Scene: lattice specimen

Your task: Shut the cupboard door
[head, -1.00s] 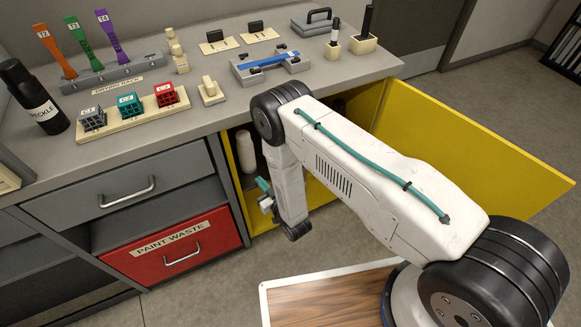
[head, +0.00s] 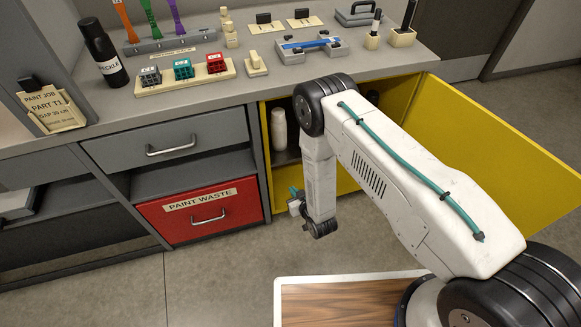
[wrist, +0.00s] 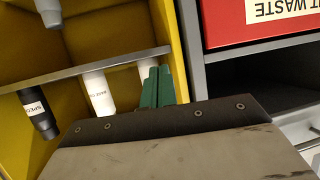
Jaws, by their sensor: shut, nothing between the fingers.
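The cupboard door (head: 500,150) is yellow and stands wide open, swung out to the right of the cupboard in the head view. The cupboard (head: 345,180) has a yellow interior; it also shows in the wrist view (wrist: 100,25). My gripper (head: 296,200) is in front of the cupboard's left side, to the left of the door and apart from it. In the wrist view, my gripper's green fingers (wrist: 157,88) are together and empty, pointing toward the shelf. My arm hides part of the opening and of the door's lower edge.
White bottles (wrist: 97,92) and a dark bottle (wrist: 38,112) are in the cupboard. The red paint waste drawer (head: 200,210) is left of it. The grey worktop (head: 230,98) above carries several items. Floor in front is clear beside a wood-topped board (head: 335,305).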

